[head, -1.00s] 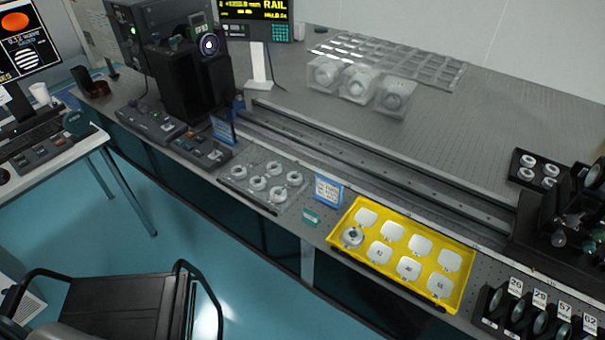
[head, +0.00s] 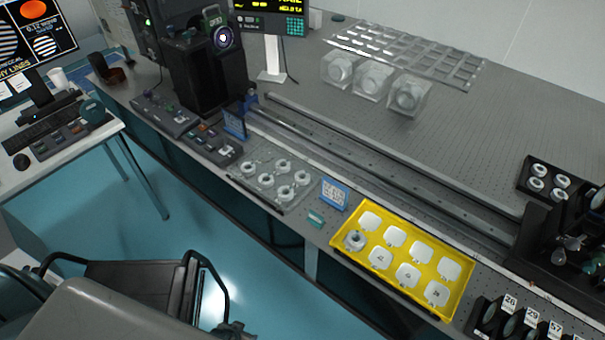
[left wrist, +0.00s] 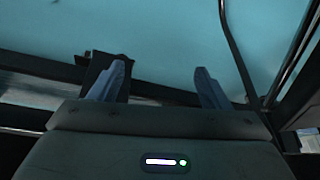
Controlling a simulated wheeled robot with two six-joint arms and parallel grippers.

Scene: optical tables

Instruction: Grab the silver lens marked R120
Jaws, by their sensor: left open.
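Several silver ring-shaped lenses sit on a clear tray (head: 258,193) near the front edge of the optical table in the head view. Their markings are too small to read, so I cannot tell which is R120. One more silver ring lens (head: 355,241) sits in the front left pocket of a yellow tray (head: 452,304). My left gripper (left wrist: 158,85) shows in the left wrist view with its two fingers apart and nothing between them. It points toward the blue floor, away from the lenses. My right gripper is in neither view.
A blue sign (head: 335,195) stands between the two trays. A long rail (head: 380,160) runs behind them. Lens holders (head: 408,97) stand farther back. A black tray (head: 549,180) with several rings is at the right. A dark-framed cart (head: 140,285) stands at lower left.

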